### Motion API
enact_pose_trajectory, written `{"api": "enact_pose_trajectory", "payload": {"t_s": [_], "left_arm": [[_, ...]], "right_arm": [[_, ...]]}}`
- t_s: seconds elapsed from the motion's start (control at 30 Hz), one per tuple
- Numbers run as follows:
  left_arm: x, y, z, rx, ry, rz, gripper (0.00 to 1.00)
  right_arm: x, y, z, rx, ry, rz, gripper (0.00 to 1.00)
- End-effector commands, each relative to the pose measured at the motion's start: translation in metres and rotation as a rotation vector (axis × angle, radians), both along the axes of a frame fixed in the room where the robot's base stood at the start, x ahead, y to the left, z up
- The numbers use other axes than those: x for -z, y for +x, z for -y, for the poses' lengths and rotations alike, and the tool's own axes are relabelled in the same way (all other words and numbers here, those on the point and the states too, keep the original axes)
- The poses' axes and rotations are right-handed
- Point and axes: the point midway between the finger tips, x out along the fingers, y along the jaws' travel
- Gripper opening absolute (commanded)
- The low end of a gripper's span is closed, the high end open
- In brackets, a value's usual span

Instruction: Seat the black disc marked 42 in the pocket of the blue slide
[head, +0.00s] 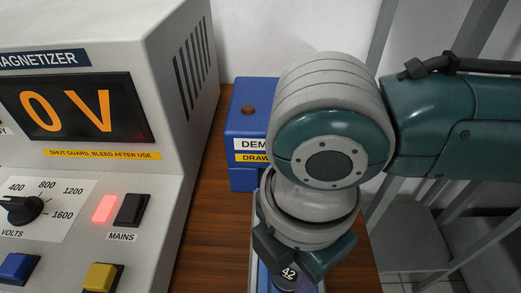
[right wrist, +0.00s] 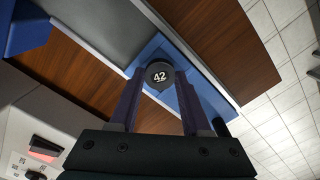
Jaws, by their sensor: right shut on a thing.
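The black disc marked 42 (head: 288,272) is between the fingers of my right gripper (head: 294,279), near the bottom of the head view. In the right wrist view the disc (right wrist: 159,75) faces the camera, with the two purple-grey fingers of the gripper (right wrist: 159,85) shut on it. Behind the disc lies the blue slide (right wrist: 205,88); its pocket is hidden by the disc and fingers. I cannot tell whether the disc touches the slide. In the head view only a narrow strip of the slide (head: 263,277) shows beside the gripper. My left gripper is out of view.
The magnetizer (head: 185,130) fills the left, its display reading 0 V and a red light lit beside the MAINS switch. A blue box (head: 247,178) with a hole on top stands behind my right wrist. Bare wooden table (head: 215,225) lies between magnetizer and slide.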

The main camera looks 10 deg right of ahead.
Motion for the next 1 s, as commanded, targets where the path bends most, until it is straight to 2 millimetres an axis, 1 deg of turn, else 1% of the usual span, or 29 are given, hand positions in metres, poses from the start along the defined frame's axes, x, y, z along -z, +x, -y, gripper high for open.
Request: {"api": "enact_pose_trajectory", "payload": {"t_s": [0.83, 0.87, 1.0], "left_arm": [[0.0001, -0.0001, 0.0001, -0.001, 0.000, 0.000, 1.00], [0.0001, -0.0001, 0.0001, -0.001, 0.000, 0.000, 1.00], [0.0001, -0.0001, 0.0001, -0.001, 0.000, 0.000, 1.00]], "right_arm": [[0.0039, 0.0001, -0.0001, 0.000, 0.000, 0.000, 0.00], [0.0039, 0.0001, 0.0000, 0.000, 0.000, 0.000, 0.50], [0.0039, 0.0001, 0.0000, 0.000, 0.000, 0.000, 0.66]]}}
